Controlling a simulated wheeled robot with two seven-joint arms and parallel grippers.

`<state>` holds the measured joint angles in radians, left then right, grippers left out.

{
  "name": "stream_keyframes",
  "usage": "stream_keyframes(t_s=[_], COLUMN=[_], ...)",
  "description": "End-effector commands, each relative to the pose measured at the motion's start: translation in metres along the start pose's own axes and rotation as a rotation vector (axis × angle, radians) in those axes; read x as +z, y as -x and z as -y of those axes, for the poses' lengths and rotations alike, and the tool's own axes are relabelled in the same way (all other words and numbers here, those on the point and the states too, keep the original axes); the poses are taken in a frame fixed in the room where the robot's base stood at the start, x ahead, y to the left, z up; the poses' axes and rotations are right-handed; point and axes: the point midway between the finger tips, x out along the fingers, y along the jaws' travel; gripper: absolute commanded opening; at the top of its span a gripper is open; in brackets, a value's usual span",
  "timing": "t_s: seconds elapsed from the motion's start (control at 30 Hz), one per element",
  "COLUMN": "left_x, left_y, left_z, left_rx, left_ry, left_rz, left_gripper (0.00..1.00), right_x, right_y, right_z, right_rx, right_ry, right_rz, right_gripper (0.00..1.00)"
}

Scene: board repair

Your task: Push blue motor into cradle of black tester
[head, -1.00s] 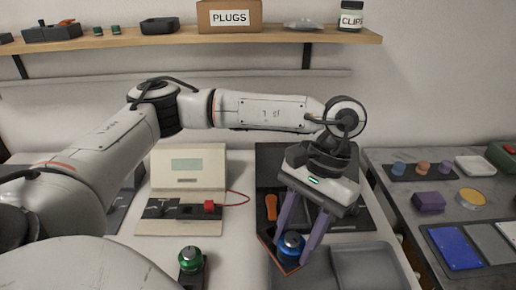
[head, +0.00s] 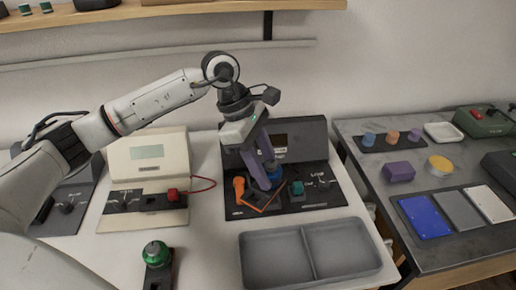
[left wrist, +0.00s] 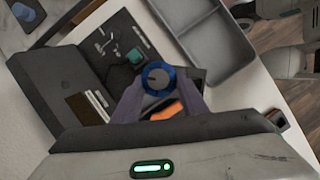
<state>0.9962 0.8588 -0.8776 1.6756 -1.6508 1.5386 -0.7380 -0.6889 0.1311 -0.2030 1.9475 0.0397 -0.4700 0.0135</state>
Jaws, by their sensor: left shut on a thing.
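The blue motor (head: 271,168) is between the purple fingers of my left gripper (head: 270,180), which is shut on it. In the left wrist view the motor (left wrist: 158,76) shows its blue rim and grey top between the fingertips (left wrist: 158,90). The gripper is over the panel of the black tester (head: 320,192), left of its teal part (head: 297,188). An orange-edged dark piece (head: 262,206) is beneath or beside the motor. The fingers hide the cradle, so I cannot tell whether the motor is seated. My right gripper is not in view.
An orange part (head: 239,186) is on the tester, close left of the fingers. A grey two-part tray (head: 312,278) lies in front. A green motor (head: 156,254) stands front left. A cream tester (head: 149,151) with a red lead is at left.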

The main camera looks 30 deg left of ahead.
Motion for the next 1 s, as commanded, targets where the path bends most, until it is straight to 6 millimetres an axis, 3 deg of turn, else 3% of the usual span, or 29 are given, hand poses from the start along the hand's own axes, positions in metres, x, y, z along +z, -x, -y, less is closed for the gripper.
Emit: stream_keyframes(t_s=[0.2, 0.4, 0.67, 1.0], left_x=[-0.015, -0.028, -0.034, -0.043], left_y=[0.009, 0.016, 0.014, -0.01], left_z=[-0.03, -0.046, -0.051, -0.051], left_rx=[0.167, 0.261, 0.287, 0.287], left_ry=[0.398, 0.624, 0.695, 0.692], left_rz=[0.003, 0.002, 0.001, 0.001], left_gripper=[0.16, 0.16, 0.16, 0.16], right_x=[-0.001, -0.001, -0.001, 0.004], right_y=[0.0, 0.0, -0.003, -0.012], right_z=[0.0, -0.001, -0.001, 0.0], right_rx=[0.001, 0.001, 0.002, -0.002], right_ry=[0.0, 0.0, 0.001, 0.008], right_rz=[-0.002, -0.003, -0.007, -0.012], right_gripper=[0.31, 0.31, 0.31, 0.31])
